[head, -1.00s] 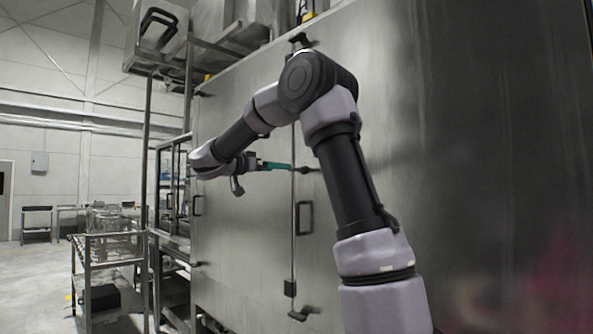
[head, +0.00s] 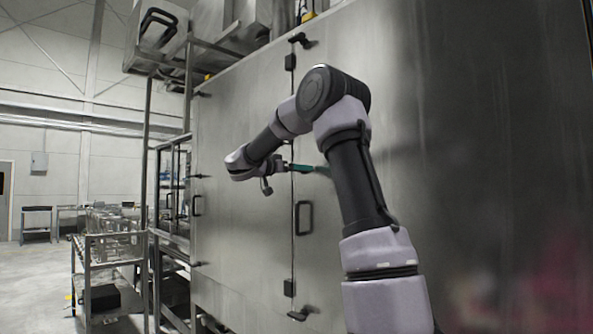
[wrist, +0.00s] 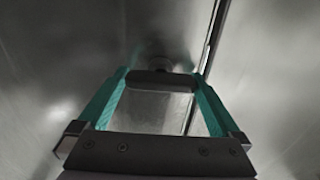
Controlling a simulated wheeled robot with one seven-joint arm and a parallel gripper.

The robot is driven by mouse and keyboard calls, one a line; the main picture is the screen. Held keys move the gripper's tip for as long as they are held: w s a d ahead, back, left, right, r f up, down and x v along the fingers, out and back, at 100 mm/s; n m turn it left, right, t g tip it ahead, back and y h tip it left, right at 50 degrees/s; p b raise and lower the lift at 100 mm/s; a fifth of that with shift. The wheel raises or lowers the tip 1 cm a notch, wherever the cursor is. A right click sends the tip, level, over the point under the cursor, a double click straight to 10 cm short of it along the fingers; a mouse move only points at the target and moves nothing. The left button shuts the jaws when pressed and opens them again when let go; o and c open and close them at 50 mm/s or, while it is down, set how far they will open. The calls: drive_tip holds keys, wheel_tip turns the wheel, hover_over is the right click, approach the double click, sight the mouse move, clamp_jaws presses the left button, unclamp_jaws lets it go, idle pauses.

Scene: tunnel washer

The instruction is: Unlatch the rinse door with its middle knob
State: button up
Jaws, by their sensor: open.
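The rinse door (head: 247,215) is a tall steel panel, standing shut, with a vertical seam at its right edge. Its middle knob (wrist: 160,78) is a dark bar on a round base in the wrist view, lying crosswise between my fingertips. In the head view my gripper hides this knob. My gripper (wrist: 161,74) has teal fingers spread open, one on each side of the knob. I cannot tell whether they touch it. In the head view the gripper (head: 309,168) is at the seam, at mid height.
A top knob (head: 300,40) and a bottom knob (head: 302,313) sit along the same seam. A dark pull handle (head: 304,217) is below my gripper. A metal frame and a cart (head: 110,240) stand at the left; open floor lies beyond.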

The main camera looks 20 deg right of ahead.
drive_tip(key=shift+c, duration=0.3)
drive_tip(key=c, duration=1)
drive_tip(key=shift+n, duration=0.3)
drive_tip(key=n, duration=0.4)
drive_tip(key=shift+w+a, duration=0.1)
drive_tip(key=n, duration=0.9)
drive_tip(key=shift+w+f, duration=0.1)
drive_tip(key=shift+f, duration=0.05)
drive_tip(key=shift+n, duration=2.1)
drive_tip(key=shift+f, duration=0.1)
